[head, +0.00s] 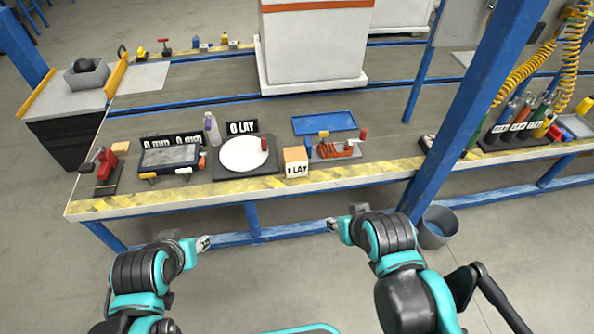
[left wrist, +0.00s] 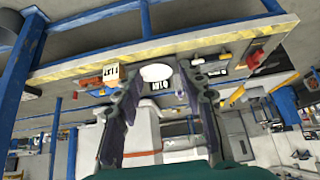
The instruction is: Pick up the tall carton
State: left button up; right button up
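A tall white carton-like block (head: 315,45) with an orange stripe stands on a pale base at the back middle of the bench; its top is cut off in the head view. A small box (head: 296,163) with an orange top and a printed label sits near the bench's front edge. It also shows in the left wrist view (left wrist: 111,75). My left gripper (head: 204,243) is in front of the bench, apart from everything. Its fingers (left wrist: 157,75) are spread and empty in the left wrist view. My right gripper (head: 332,225) is also in front of the bench, its fingers too small to judge.
On the bench are a white plate (head: 243,153), a purple bottle (head: 212,129), a blue tray (head: 323,122) and a red clamp (head: 104,163). A blue post (head: 470,105) rises at the right. A grey bucket (head: 437,227) stands on the floor beside it.

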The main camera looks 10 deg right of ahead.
aim_at(295, 158)
jog(key=i+l+z, duration=0.2)
jog(key=z, duration=0.15)
jog(key=i+l+z, duration=0.1)
jog(key=i+z, duration=0.6)
